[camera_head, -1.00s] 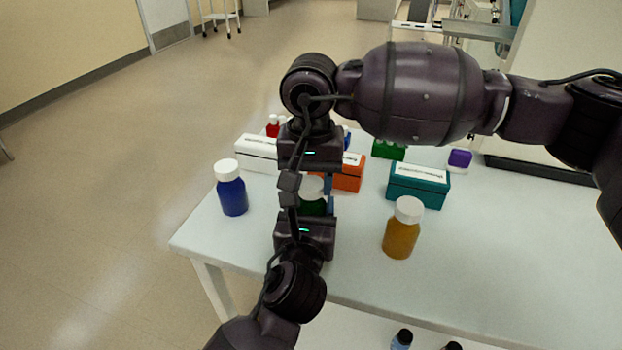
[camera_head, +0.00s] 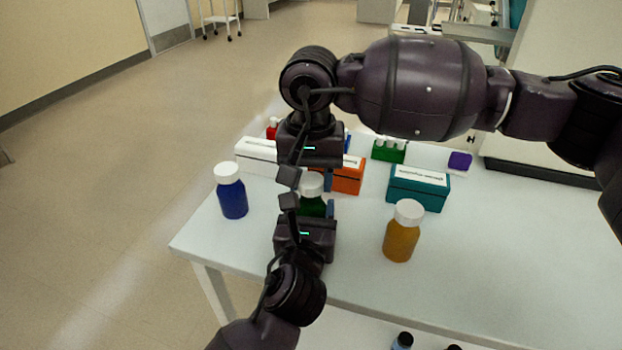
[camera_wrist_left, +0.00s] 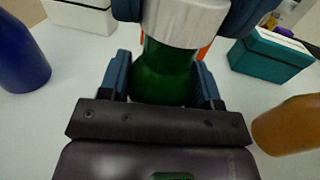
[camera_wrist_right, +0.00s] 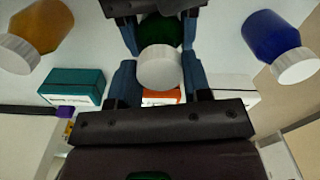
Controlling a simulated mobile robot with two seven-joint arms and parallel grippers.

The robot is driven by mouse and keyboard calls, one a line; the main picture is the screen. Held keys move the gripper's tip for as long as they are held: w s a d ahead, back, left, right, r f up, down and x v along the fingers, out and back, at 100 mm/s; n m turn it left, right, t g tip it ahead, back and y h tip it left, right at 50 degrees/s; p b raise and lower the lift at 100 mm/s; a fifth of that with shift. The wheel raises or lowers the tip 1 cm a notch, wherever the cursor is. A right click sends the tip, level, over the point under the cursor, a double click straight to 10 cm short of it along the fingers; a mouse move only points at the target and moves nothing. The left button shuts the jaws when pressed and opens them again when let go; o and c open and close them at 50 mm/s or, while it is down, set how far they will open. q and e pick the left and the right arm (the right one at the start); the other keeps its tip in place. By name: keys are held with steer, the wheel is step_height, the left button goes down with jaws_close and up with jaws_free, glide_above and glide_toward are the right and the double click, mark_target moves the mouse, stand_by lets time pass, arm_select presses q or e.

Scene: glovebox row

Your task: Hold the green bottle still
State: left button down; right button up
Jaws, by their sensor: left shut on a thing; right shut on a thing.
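The green bottle (camera_head: 313,207) with a white cap (camera_head: 312,184) stands near the left end of the table, partly hidden between my grippers. My left gripper (camera_head: 311,211) is shut around its green body; in the left wrist view the body (camera_wrist_left: 163,72) sits between the blue fingers. My right gripper (camera_head: 310,181) comes from the far side at cap height. In the right wrist view the white cap (camera_wrist_right: 159,68) sits between its fingers, shut on it. The cap appears to sit on the bottle's neck.
A blue bottle (camera_head: 232,192) stands left and an orange bottle (camera_head: 401,236) right on the white table (camera_head: 480,270). Behind are a white box (camera_head: 257,152), an orange box (camera_head: 349,178), a teal box (camera_head: 418,190) and a green rack (camera_head: 388,152). The table's right front is clear.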

mark_target(311, 179)
steer(key=shift+r, duration=0.5)
steer(key=shift+r, duration=1.95)
arm_select(q)
steer(key=shift+c, duration=1.2)
jaws_free()
steer(key=s, duration=0.3)
steer(key=s+a+p, duration=0.1)
steer(key=s, duration=0.3)
steer(key=s+p, duration=0.1)
steer(key=s, duration=0.2)
steer(key=shift+s+a, duration=0.35)
steer(key=shift+s, duration=0.6)
arm_select(e)
steer(key=shift+t, duration=0.4)
steer(key=shift+s+r, duration=0.15)
steer(key=shift+r, duration=0.75)
steer(key=shift+s+r, duration=0.2)
steer(key=shift+r, duration=0.7)
steer(key=shift+s+r, duration=0.15)
steer(key=shift+r, duration=0.75)
